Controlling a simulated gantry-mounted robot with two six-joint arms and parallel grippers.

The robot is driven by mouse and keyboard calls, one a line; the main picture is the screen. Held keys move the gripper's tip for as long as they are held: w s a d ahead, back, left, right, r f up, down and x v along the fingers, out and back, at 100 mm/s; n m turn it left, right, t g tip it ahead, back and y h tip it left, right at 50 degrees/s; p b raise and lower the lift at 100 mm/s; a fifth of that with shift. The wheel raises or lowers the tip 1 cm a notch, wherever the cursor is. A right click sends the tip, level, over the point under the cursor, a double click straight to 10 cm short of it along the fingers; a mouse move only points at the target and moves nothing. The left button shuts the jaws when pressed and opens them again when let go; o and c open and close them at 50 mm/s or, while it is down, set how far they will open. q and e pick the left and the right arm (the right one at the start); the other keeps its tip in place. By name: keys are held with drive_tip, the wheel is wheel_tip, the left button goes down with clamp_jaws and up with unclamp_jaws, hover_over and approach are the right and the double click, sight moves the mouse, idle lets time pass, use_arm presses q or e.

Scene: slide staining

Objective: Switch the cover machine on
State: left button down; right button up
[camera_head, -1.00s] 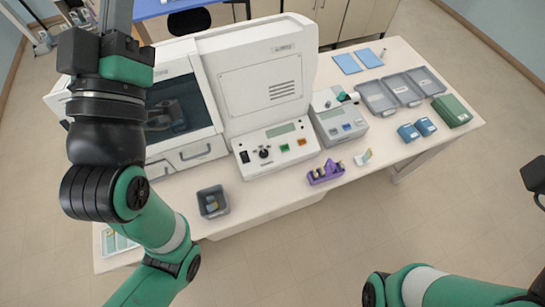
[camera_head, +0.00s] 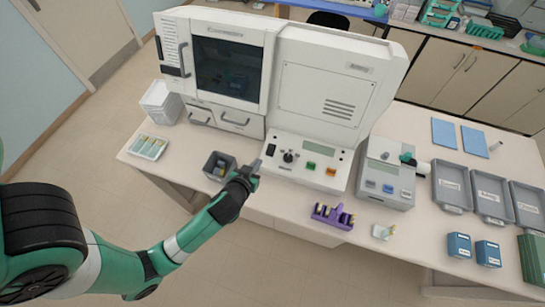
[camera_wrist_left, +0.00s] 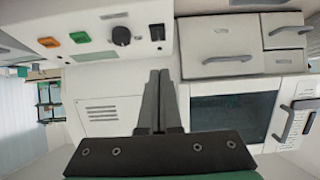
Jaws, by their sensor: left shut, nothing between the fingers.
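The large white cover machine (camera_head: 325,92) stands at the back of the table, with a dark window on its left part. Its sloped control panel has a black rocker switch (camera_head: 271,150), a black knob (camera_head: 288,157), a green button (camera_head: 310,166) and an orange button (camera_head: 331,172). My left gripper (camera_head: 256,165) is shut and empty, just in front of the panel's left end near the switch. In the left wrist view the closed fingers (camera_wrist_left: 160,75) point toward the switch (camera_wrist_left: 157,33), with a gap in the picture; contact cannot be told. My right gripper is out of view.
A dark bin (camera_head: 219,166) stands just left of my left gripper. Grey trays (camera_head: 453,187) and blue boxes (camera_head: 459,245) fill the right side.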

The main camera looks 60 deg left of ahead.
use_arm(q)
drive_tip(key=b, duration=0.3)
hover_over(270, 150)
drive_tip(key=s+d, duration=0.3)
wheel_tip(270, 150, down, 5)
drive_tip(key=shift+f, duration=0.2)
wheel_tip(270, 150, down, 3)
drive_tip(key=shift+w+a+r, duration=0.1)
drive_tip(key=shift+w, duration=0.05)
drive_tip(key=shift+w+a+f, duration=0.1)
drive_tip(key=shift+f, duration=0.35)
